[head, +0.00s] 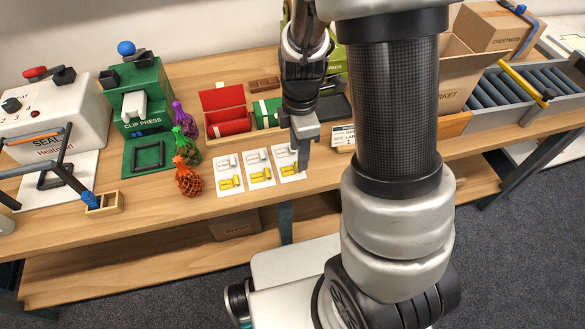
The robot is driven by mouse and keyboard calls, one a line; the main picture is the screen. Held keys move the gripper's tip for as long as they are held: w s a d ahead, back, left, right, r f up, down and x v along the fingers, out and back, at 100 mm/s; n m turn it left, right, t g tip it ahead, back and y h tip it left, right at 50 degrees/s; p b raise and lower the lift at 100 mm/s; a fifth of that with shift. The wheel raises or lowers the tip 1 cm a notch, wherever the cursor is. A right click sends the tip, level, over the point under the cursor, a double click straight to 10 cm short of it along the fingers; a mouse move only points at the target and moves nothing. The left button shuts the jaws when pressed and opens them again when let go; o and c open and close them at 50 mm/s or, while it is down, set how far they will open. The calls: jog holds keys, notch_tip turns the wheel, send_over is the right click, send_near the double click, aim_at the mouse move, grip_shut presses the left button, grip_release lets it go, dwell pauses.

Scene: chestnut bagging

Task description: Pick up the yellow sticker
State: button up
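Three white cards lie side by side near the front edge of the table. Each card has a yellow sticker on its lower half: the left one (230,183), the middle one (261,175) and the right one (289,170). Grey-white shapes show on the upper halves. My gripper (303,162) points down over the right edge of the right card (277,153), beside its yellow sticker. It hides part of that card. I see the fingers from the side, so their gap is hidden. I cannot tell whether the fingertips touch the card.
Red, green and purple net bags (187,176) stand left of the cards. A wooden box (217,92) with red and green rolls is behind. A green clip press (143,97) and a white sealer (60,117) are at left. A small sign (342,136) stands right of my gripper.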

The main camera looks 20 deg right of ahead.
aim_at(291, 169)
notch_tip(291, 169, down, 4)
jog(key=shift+f+b, duration=0.1)
jog(key=shift+b, duration=0.25)
grip_shut()
